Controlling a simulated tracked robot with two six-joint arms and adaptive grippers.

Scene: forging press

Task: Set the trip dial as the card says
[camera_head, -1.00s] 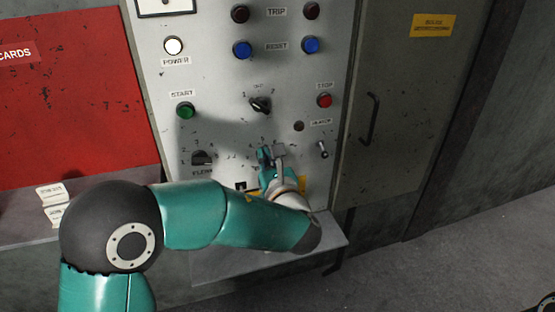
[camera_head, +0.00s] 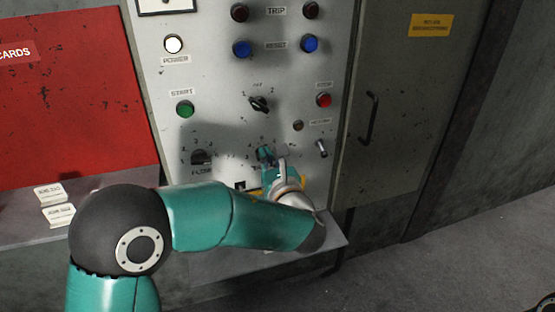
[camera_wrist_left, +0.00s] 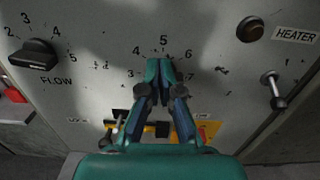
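My left gripper (camera_head: 271,155) is at the lower middle of the grey control panel (camera_head: 215,80). In the left wrist view its two fingers (camera_wrist_left: 161,72) are drawn close together in the middle of a numbered scale (camera_wrist_left: 163,41), with 3 to 7 readable around them. They appear closed on the trip dial's knob, which they hide, so its pointer setting cannot be read. Two white cards, an upper one (camera_head: 48,193) and a lower one (camera_head: 58,215), lie on the ledge at left; their print is too small to read.
Left of the gripper is the black FLOW knob (camera_wrist_left: 35,55). A toggle lever (camera_wrist_left: 272,88) and the HEATER lamp (camera_wrist_left: 250,29) are at right. A black selector (camera_head: 259,104) sits above. A shelf (camera_head: 325,238) juts out below; a door handle (camera_head: 371,118) stands out further right.

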